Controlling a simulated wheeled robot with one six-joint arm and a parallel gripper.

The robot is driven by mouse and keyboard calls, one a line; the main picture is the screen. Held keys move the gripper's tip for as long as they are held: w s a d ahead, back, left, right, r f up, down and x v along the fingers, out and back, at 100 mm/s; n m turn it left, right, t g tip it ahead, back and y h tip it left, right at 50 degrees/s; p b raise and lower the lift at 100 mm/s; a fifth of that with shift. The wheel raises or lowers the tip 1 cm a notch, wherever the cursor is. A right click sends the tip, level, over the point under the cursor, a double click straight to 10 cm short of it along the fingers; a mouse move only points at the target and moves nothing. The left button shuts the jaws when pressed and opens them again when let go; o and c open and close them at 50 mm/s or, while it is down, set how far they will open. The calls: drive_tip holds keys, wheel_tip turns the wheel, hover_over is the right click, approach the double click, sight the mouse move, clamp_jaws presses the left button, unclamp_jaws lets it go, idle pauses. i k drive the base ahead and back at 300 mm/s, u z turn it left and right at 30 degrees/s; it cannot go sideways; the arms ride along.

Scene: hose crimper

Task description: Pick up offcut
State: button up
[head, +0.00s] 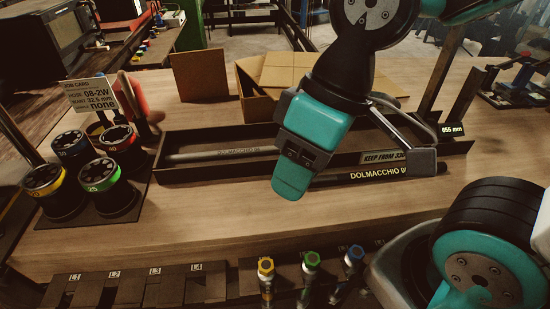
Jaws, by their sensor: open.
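Two dark hose pieces lettered DOLMACCHIO are in view, and I cannot tell from their looks which is the offcut. One hose piece (215,155) lies in the long black tray (200,180) on the left. The other hose piece (362,176) lies along the tray's front on the right, its left end partly hidden behind my gripper. My gripper (347,170) hangs over the middle of the tray, teal on its left and dark grey on its right. It is open, and I see nothing held in it.
Capped canisters (100,175) and a job card (90,95) stand at the left. Cardboard boxes (290,70) stand behind the tray. Slots marked L1 to L4 (135,285) and small coloured-capped fittings (310,262) line the front. A 655 mm display (452,129) is at the right.

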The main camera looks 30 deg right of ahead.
sight(194, 156)
drive_tip(key=u, duration=0.5)
drive_tip(key=k, duration=1.2)
drive_tip(key=u, duration=1.3)
drive_tip(key=i, duration=1.05)
drive_tip(key=z, duration=0.7)
drive_tip(key=i, duration=0.65)
drive_tip(key=z, duration=0.65)
